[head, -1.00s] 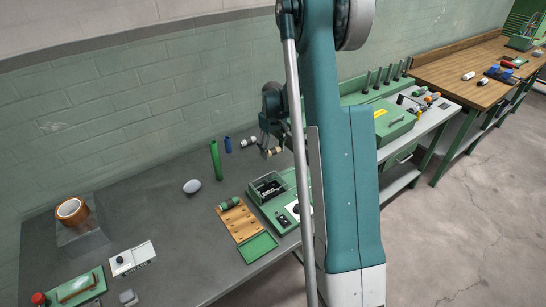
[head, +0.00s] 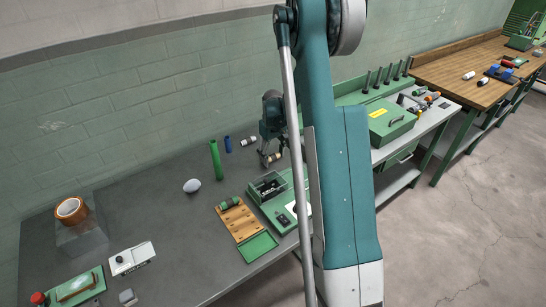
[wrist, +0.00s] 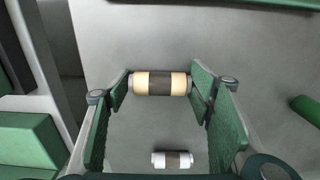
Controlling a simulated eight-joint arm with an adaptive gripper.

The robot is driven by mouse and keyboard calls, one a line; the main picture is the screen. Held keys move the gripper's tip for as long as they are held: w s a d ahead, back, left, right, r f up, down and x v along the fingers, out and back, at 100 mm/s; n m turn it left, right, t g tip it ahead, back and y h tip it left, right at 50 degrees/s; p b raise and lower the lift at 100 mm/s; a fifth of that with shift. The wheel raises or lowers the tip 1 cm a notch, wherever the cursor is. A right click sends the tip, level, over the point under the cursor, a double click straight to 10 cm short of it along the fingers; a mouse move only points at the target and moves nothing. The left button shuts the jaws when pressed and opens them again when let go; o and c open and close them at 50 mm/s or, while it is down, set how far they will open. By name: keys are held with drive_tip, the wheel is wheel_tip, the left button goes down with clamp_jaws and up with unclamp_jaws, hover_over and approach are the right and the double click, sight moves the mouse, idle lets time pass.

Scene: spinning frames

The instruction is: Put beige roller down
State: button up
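The beige roller (wrist: 146,84), with a dark middle band and pale end caps, lies across between the two green finger pads of my gripper (wrist: 160,88) in the wrist view. The pads meet its ends, so my gripper is shut on it. In the head view, my gripper (head: 268,159) is low over the grey bench, with the beige roller (head: 275,157) at its fingertips. I cannot tell whether the roller touches the bench.
A white roller (wrist: 160,159) with a dark band lies close by; it also shows in the head view (head: 248,141). A green machine (head: 278,196) and a wooden board (head: 239,222) are nearer the front.

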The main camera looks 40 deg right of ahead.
sight(273, 156)
drive_tip(key=o, duration=0.3)
drive_tip(key=shift+r, duration=0.15)
wheel_tip(273, 156, up, 12)
idle(0.9)
drive_tip(key=shift+a+r, duration=0.1)
drive_tip(key=shift+r, duration=0.05)
idle(0.4)
